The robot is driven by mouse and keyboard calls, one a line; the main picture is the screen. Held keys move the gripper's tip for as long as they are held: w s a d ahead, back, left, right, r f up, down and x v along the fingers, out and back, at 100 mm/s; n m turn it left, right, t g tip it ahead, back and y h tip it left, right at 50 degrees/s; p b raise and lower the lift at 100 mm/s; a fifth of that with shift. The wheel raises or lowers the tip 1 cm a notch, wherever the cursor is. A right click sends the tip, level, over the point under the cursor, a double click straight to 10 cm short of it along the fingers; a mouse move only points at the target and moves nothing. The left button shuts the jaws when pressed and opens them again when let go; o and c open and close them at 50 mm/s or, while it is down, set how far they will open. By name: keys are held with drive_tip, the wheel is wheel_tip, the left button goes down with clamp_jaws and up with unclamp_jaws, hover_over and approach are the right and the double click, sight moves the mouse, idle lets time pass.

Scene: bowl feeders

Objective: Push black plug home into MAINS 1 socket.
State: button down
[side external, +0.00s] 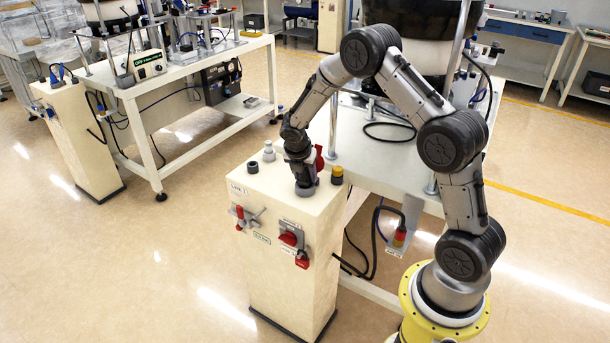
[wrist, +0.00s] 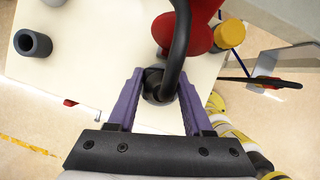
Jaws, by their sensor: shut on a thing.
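My gripper (wrist: 161,78) has its two purple fingers on either side of a black plug (wrist: 153,88) and is shut on it. A thick black cable (wrist: 181,45) curves up from the plug, away from the fingers. In the side view my gripper (side external: 303,174) points down at the top of the cream cabinet (side external: 290,270), over a round grey fitting (side external: 305,188). The plug's lower end is hidden, so I cannot tell how deep it sits. I cannot read a MAINS 1 label in either view.
Beside the gripper stand a red part (wrist: 197,36) and a yellow cap (wrist: 230,34). A dark grey ring (wrist: 33,43) stands apart on the cabinet top. Red switches (side external: 291,239) are on the cabinet front. A white bench (side external: 375,165) is behind.

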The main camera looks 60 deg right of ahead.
drive_tip(key=shift+c, duration=2.4)
unclamp_jaws()
drive_tip(key=shift+s+f, duration=0.15)
drive_tip(key=shift+f, duration=0.35)
drive_tip(key=shift+s+f, duration=0.15)
drive_tip(key=shift+f, duration=0.35)
drive_tip(key=shift+o, duration=1.3)
drive_tip(key=shift+s, duration=0.15)
drive_tip(key=shift+w+d+v, duration=0.1)
drive_tip(key=shift+w+v, duration=0.05)
drive_tip(key=shift+v, duration=1.1)
drive_tip(key=shift+w+d+v, duration=0.1)
drive_tip(key=shift+v, duration=1.15)
drive_tip(key=shift+w+d+v, duration=0.1)
drive_tip(key=shift+w+v, duration=0.05)
drive_tip(key=shift+v, duration=1.1)
drive_tip(key=shift+r, duration=0.15)
drive_tip(key=shift+r, duration=2)
